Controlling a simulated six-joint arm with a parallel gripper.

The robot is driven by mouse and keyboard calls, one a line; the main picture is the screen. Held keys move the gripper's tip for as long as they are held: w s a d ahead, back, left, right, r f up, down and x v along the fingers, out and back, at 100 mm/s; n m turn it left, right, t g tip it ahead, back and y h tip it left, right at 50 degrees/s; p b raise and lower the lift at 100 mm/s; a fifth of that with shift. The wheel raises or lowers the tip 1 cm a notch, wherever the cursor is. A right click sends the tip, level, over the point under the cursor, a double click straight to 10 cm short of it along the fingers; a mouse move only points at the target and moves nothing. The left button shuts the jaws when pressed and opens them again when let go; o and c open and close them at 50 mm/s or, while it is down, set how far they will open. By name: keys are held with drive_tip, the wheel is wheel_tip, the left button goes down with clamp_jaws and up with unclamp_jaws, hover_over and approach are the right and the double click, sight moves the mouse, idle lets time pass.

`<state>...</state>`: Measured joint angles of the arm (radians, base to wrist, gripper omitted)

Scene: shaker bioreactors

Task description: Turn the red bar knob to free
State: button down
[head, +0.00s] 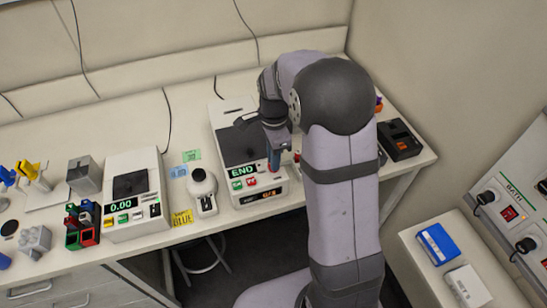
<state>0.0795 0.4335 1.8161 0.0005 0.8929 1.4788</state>
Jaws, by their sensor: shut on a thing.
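The shaker (228,138) is a white box with a dark top and a lit green END display, standing on the bench. My gripper (273,160) points down at the right side of this shaker, just right of its display. Its fingers are shut on a small red part, which I take to be the red bar knob. The fingers hide most of it, so its angle and any free or locked marking cannot be read.
A white balance (134,208) reading 0.00 stands to the left. A white-and-black device (203,192) sits between it and the shaker. A dark box (399,139) is at the bench's right end.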

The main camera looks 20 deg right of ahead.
drive_tip(key=shift+w+d+r, duration=0.1)
idle(0.4)
drive_tip(key=c, duration=1.8)
unclamp_jaws()
drive_tip(key=shift+r+b, duration=1.1)
drive_tip(key=shift+r, duration=2.55)
drive_tip(key=s+a+f+n, duration=0.1)
drive_tip(key=s+f+n, duration=0.2)
drive_tip(key=s+n, duration=0.3)
drive_tip(key=s+a+f+n, duration=0.1)
drive_tip(key=s+f+n, duration=0.2)
drive_tip(key=s+n, duration=0.3)
drive_tip(key=s+a+f+n, duration=0.1)
drive_tip(key=s+f+n, duration=0.2)
drive_tip(key=s+n, duration=0.2)
drive_tip(key=shift+s+a+f+n, duration=0.1)
drive_tip(key=shift+s+n, duration=0.1)
drive_tip(key=shift+s, duration=0.45)
drive_tip(key=shift+s+a+f+n, duration=0.1)
drive_tip(key=shift+s+n, duration=0.1)
drive_tip(key=shift+s, duration=0.4)
